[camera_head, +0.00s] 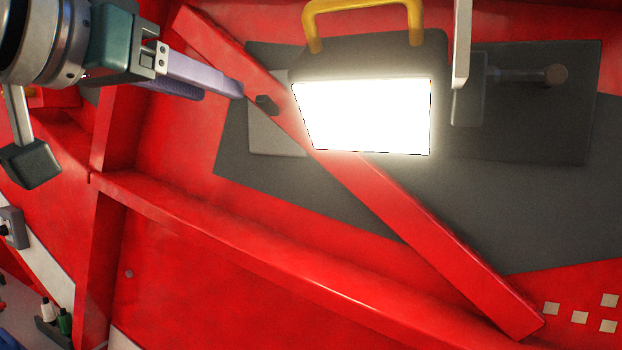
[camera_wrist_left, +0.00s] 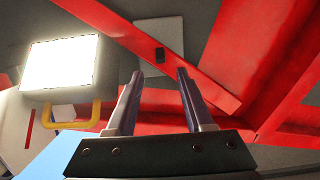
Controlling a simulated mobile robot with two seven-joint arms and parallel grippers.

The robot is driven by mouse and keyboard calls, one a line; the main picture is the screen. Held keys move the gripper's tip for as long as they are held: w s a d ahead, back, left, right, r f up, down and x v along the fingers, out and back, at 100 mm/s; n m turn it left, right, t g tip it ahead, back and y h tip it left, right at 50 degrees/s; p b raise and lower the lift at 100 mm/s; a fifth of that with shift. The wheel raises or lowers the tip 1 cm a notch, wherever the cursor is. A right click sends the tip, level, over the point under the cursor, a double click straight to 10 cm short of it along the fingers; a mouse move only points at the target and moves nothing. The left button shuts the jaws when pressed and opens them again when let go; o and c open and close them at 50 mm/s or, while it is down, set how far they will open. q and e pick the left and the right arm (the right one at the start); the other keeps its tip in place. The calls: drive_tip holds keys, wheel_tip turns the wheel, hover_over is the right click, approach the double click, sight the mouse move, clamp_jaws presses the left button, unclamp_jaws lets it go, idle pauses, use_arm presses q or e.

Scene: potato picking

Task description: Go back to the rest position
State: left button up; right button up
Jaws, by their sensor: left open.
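My left gripper (camera_head: 215,80) comes in from the upper left in the head view. In the left wrist view its two purple-grey fingers (camera_wrist_left: 156,82) stand apart with nothing between them. The fingertips are close to a red diagonal beam (camera_head: 400,215) and a small dark block (camera_head: 266,104) on it. The dark block also shows beyond the fingers in the left wrist view (camera_wrist_left: 160,55). My right gripper is not in view. No potato can be made out in either view.
A bright glowing white panel (camera_head: 365,117) with a yellow handle (camera_head: 363,8) is right of my left gripper. Red beams (camera_head: 250,240) cross the view. A dark grey panel (camera_head: 570,215) lies behind. Small bottles (camera_head: 64,320) stand at the lower left.

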use_arm(q)
drive_tip(key=s+a+f+n+g+y+p, duration=0.1)
drive_tip(key=s+f+g+p, duration=0.15)
drive_tip(key=s+f, duration=0.4)
drive_tip(key=s+f+g+y+p, duration=0.2)
drive_tip(key=s+f+g, duration=0.1)
drive_tip(key=f, duration=0.6)
drive_tip(key=s+a+f+g+y+p, duration=0.1)
drive_tip(key=s+a+f+g, duration=0.1)
drive_tip(key=s, duration=0.7)
drive_tip(key=s+a+f+n+g+y+p, duration=0.1)
drive_tip(key=s+f+g, duration=0.3)
drive_tip(key=s+f, duration=0.3)
drive_tip(key=s, duration=0.3)
drive_tip(key=shift+a+p, duration=0.3)
drive_tip(key=shift+a, duration=0.05)
